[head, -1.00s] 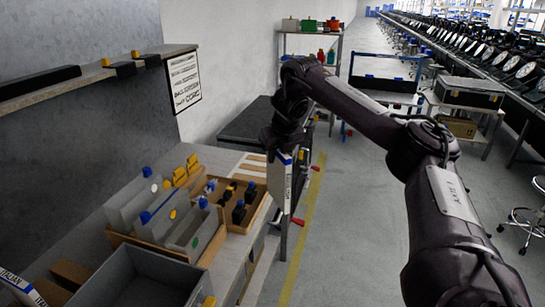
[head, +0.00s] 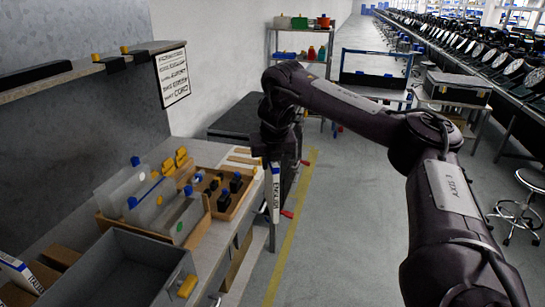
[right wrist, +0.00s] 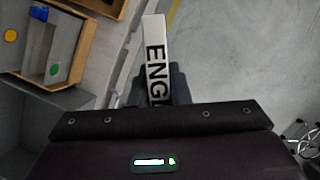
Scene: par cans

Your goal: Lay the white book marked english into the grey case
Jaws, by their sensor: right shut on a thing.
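The white book marked english (head: 275,192) hangs upright from my right gripper (head: 272,155), which is shut on its upper end. It is in the air by the bench's right edge, beyond and to the right of the case. The right wrist view shows its white face with the letters "ENG" (right wrist: 155,65); the rest is hidden by the gripper. The grey case (head: 150,257) is open at the lower left of the head view, with a yellow latch on its right side. Its inside looks empty where it shows. My left gripper is not in view.
Another white book (head: 20,274) leans at the lower left. A wooden tray (head: 246,197) with small blue- and yellow-topped items and grey dividers (head: 180,218) stands behind the case. A wall shelf (head: 60,83) overhangs the bench.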

